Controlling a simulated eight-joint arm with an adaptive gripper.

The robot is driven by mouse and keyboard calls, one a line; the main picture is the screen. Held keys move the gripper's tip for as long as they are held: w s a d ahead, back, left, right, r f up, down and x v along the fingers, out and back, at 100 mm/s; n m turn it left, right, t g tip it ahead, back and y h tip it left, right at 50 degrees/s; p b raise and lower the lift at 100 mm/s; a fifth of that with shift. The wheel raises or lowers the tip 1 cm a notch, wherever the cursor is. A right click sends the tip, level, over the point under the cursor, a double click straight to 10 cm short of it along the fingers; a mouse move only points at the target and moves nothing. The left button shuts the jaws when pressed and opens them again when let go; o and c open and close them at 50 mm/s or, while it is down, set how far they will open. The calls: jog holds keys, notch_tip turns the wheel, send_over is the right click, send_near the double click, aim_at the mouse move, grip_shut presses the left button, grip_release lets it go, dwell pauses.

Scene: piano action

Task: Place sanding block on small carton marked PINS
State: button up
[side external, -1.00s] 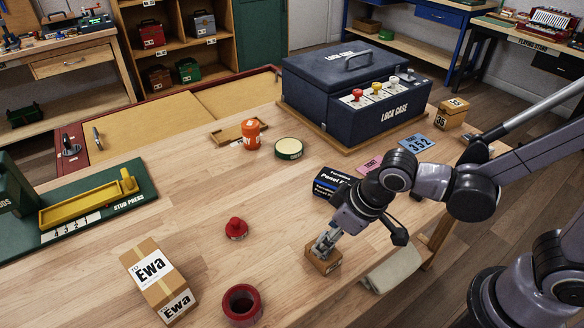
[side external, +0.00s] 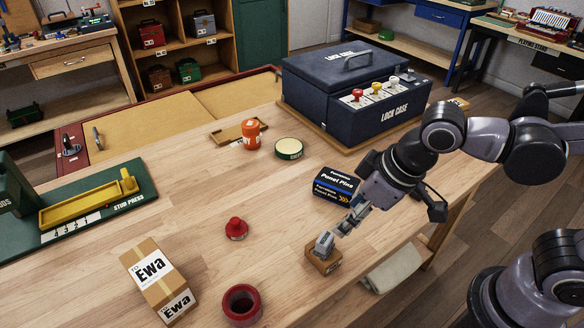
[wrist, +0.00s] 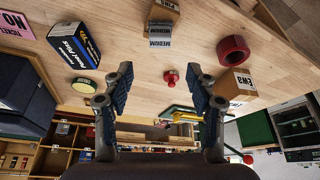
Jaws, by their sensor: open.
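The grey sanding block (side external: 324,243) rests on top of a small brown carton (side external: 325,263) near the table's front edge, appearing slightly tilted. In the wrist view the sanding block (wrist: 160,33) shows the word MEDIUM, and the carton (wrist: 166,7) is partly cut off at the top edge. No PINS marking is readable on it. My gripper (side external: 346,224) is up and to the right of the block, apart from it. In the wrist view my gripper (wrist: 161,75) has its fingers spread with nothing between them.
A black Panel Pins box (side external: 336,184) stands behind my gripper. A red knobbed piece (side external: 236,229), a red ring (side external: 241,304) and a carton marked Ewa (side external: 158,280) lie to the left. The lock case (side external: 356,95) stands at the back. Table between is clear.

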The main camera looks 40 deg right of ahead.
jog(key=w+d+r+m+t+h, duration=0.1)
jog(key=w+d+m+t, duration=0.1)
jog(key=d, duration=1.3)
jog(key=shift+d+r+m+t+h, duration=0.2)
jog(key=shift+r+m+t+h, duration=0.25)
jog(key=shift+m, duration=0.75)
